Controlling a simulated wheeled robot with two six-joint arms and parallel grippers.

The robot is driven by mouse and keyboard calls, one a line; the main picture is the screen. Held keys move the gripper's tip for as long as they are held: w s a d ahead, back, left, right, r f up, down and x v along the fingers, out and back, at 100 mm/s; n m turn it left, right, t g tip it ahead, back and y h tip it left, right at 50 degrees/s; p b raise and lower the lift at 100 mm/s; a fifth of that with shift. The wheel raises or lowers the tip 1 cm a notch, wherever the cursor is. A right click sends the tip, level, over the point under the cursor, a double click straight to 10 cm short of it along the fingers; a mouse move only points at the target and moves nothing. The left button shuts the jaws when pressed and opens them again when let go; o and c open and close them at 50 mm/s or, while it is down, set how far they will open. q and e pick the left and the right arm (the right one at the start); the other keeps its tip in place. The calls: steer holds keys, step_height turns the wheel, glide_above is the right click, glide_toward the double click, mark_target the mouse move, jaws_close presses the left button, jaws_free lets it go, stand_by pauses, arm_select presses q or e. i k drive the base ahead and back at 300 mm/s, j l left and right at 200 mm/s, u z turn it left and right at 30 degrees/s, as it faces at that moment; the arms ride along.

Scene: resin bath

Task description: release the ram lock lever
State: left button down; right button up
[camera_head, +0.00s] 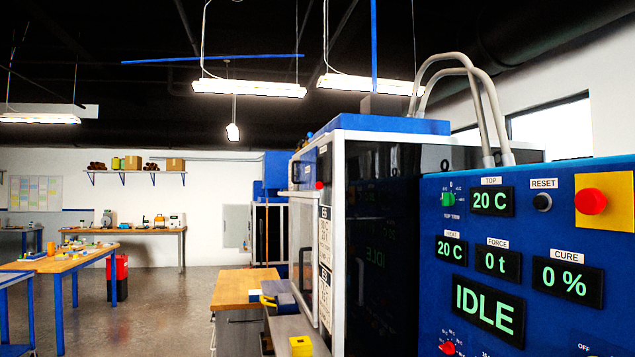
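I cannot make out a ram lock lever in this view. A blue control panel (440,230) fills the right side, with green displays reading 20 C, 0 t, 0 % and IDLE (488,312). A large red button (591,201) sits on a yellow plate, and a black RESET knob (542,202) is to its left. A tall blue and white machine (340,225) with dark glossy side panels stands left of the panel. A small red knob (319,186) shows on its front edge. Neither of my grippers is in view.
A wood-topped bench (240,284) stands left of the machine, with a grey and yellow item (277,295) beside it and a yellow block (301,345) in front. A blue-legged table (68,262) holds small items at the left. Open floor (155,310) lies between.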

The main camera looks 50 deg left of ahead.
mark_target(319, 185)
steer(key=u, duration=1.7)
steer(key=i+j, duration=0.5)
steer(key=i+j+z, duration=0.1)
steer(key=i+j, duration=0.85)
steer(key=j, duration=0.15)
steer(key=i+j+z, duration=0.1)
steer(key=i+j, duration=0.8)
steer(key=j, duration=0.25)
steer(key=i+j, duration=0.45)
steer(key=j, duration=0.15)
steer(key=z, duration=0.05)
